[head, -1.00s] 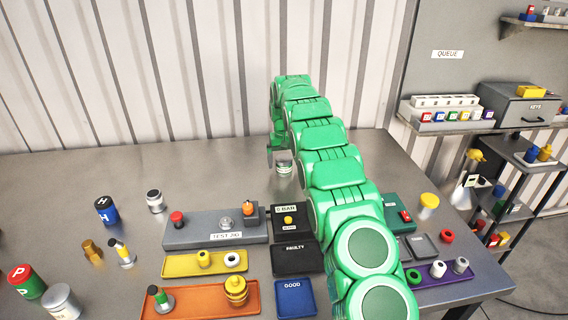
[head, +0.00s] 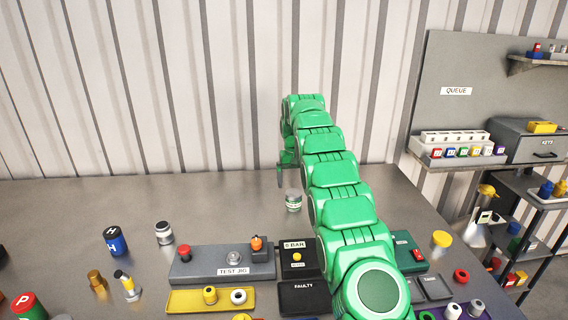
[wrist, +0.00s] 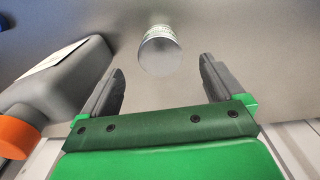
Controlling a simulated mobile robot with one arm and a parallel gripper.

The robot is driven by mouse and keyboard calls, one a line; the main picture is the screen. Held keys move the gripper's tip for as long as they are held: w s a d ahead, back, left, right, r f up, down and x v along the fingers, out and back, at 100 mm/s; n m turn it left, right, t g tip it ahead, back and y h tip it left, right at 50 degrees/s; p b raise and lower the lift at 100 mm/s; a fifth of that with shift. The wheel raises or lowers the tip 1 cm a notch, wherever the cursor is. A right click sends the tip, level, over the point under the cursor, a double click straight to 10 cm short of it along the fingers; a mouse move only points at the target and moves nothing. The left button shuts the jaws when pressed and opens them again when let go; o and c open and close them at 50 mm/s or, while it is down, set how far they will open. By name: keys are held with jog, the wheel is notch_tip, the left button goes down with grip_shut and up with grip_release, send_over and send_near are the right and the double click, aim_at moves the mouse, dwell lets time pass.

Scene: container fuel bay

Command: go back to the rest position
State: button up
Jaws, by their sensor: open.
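My gripper (head: 284,172) is at the end of my green arm, above the back part of the bench. In the wrist view my gripper (wrist: 162,75) has its two dark fingers wide apart with nothing held between them. A small silver can with a green and white label (head: 293,201) stands upright on the bench just below the gripper. The can also shows in the wrist view (wrist: 160,52), beyond the fingertips and apart from them.
The test jig (head: 205,268), yellow tray (head: 190,302) and faulty tray (head: 303,297) lie in front. A blue H canister (head: 115,241) and silver jar (head: 164,233) stand left. A grey container with an orange cap (wrist: 18,135) is beside the gripper. The back-left bench is clear.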

jog(key=s+d+r, duration=0.1)
jog(key=s+r, duration=0.4)
jog(key=s, duration=0.4)
jog(key=s+d+r+m+g, duration=0.1)
jog(key=s+r, duration=0.3)
jog(key=s, duration=0.5)
jog(key=s+d+r, duration=0.1)
jog(key=s+r, duration=0.4)
jog(key=s, duration=0.4)
jog(key=s+f, duration=0.3)
jog(key=s, duration=1.5)
jog(key=s+f, duration=0.3)
jog(key=s, duration=1.6)
jog(key=shift+s+f+g, duration=0.15)
jog(key=shift+f+g, duration=0.15)
jog(key=shift+g, duration=0.1)
